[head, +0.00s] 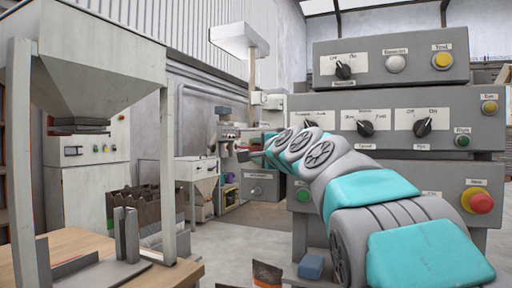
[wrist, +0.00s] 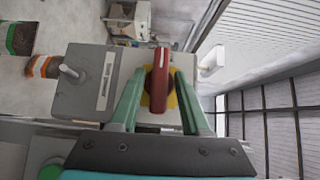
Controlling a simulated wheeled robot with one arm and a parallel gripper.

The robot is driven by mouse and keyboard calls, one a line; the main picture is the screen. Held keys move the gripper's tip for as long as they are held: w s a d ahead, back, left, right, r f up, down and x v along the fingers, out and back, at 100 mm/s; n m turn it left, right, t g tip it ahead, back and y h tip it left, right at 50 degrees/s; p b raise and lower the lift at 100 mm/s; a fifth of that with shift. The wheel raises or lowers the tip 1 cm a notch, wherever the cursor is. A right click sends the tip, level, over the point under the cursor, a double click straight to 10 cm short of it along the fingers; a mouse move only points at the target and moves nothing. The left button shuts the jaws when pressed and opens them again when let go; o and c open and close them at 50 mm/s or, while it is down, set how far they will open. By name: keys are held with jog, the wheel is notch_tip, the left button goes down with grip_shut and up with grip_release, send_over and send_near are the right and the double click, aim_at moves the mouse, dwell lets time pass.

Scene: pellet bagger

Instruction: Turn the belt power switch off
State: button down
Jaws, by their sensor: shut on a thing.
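A red switch handle (wrist: 160,82) sits on a yellow plate (wrist: 171,101) on the face of a grey box in the wrist view. The handle points up and down in that picture. My gripper (wrist: 159,85) has its two green fingers on either side of the handle and is shut on it. In the head view my gripper (head: 247,153) is small, at the far end of my arm, and the red handle cannot be made out there. The label wording near the handle is too small to read.
A grey box with a pale lever (wrist: 69,71) stands beside the handle. A large grey control panel (head: 402,60) with knobs and buttons rises right of my arm. A hopper on a frame (head: 98,60) stands left above a wooden table (head: 75,243). Open floor lies between them.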

jog(key=c, duration=0.7)
grip_release()
jog(key=b+v, duration=0.1)
jog(key=v, duration=0.6)
jog(key=shift+s+d, duration=0.15)
jog(key=shift+s, duration=0.2)
